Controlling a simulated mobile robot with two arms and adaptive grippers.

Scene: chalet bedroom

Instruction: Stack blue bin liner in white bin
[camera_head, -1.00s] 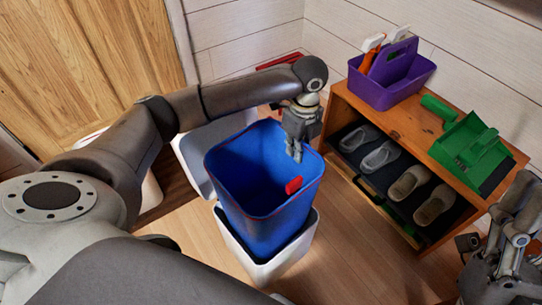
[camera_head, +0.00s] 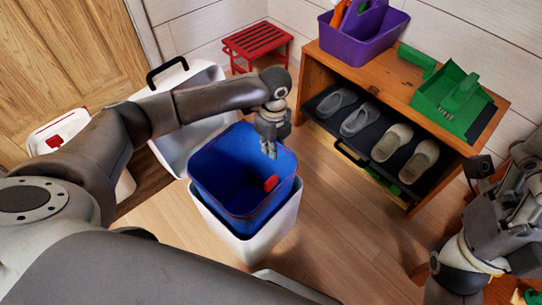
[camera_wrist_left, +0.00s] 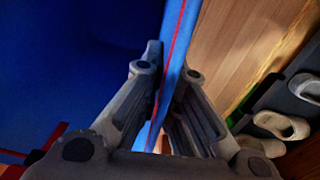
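The blue bin liner (camera_head: 219,181), with a thin red rim and a red patch on its inner wall, stands inside the white bin (camera_head: 272,237). Its upper part shows above the white bin's edge; its base is hidden. My left gripper (camera_head: 269,148) is at the liner's far right rim. In the left wrist view, its fingers (camera_wrist_left: 170,75) lie on both sides of the liner's red-edged wall (camera_wrist_left: 176,40) and appear closed on it. My right gripper (camera_head: 515,200) is at the right edge, away from the bin; its fingers are unclear.
A white shape with a black handle (camera_head: 168,70) stands behind the bin. A white container with a red mark (camera_head: 60,136) is at left. A wooden shoe rack (camera_head: 390,82) holds a purple caddy (camera_head: 362,35) and green dustpan (camera_head: 452,100). A red stool (camera_head: 257,42) stands behind.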

